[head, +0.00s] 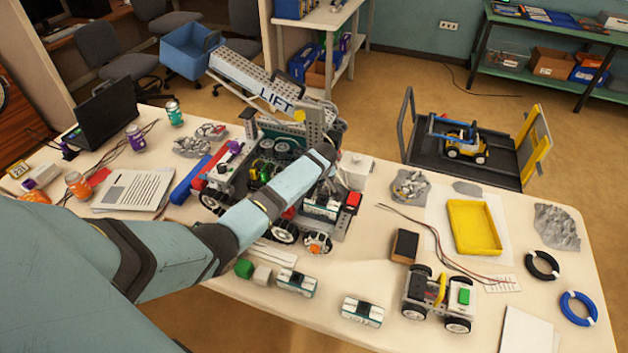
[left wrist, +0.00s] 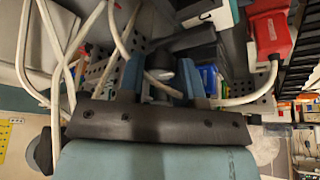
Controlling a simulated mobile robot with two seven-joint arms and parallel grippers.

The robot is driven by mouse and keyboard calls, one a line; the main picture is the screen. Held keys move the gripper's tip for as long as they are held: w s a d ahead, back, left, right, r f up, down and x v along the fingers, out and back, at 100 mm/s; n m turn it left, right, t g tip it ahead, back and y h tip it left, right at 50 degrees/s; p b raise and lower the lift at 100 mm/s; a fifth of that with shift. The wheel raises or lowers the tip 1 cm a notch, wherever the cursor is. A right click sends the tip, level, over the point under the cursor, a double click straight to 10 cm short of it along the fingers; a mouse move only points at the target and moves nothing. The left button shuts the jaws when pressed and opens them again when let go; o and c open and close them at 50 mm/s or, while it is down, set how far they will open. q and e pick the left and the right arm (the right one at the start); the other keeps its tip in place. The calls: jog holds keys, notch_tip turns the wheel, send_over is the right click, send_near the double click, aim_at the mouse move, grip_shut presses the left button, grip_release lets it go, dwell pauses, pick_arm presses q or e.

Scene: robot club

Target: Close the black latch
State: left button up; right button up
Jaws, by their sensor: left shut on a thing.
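The black latch (left wrist: 186,41) shows in the left wrist view as a dark lever on the wheeled lift robot (head: 265,160). Its near end, with a dark round part, lies between the blue-grey fingers of my left gripper (left wrist: 160,76), which is shut on it. In the head view my left arm crosses the table, and its end is at the right part of the lift robot. There the latch and fingertips are mostly hidden behind my wrist. My right gripper is in neither view.
Pale cables (left wrist: 115,35) and a red connector (left wrist: 271,30) are close around the fingers. On the table, a small wheeled robot (head: 440,297), a yellow tray (head: 474,228) and battery packs (head: 362,311) lie right and in front. The raised LIFT beam (head: 270,97) stands above.

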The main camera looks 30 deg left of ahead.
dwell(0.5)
pick_arm(q)
jog(key=o, duration=0.9)
jog(key=shift+o, duration=0.2)
jog(key=shift+r, duration=0.15)
jog(key=b+v, duration=0.1)
jog(key=v, duration=1.2)
jog(key=shift+r+b, duration=0.3)
jog(key=shift+r, duration=0.05)
jog(key=shift+d+f, duration=0.1)
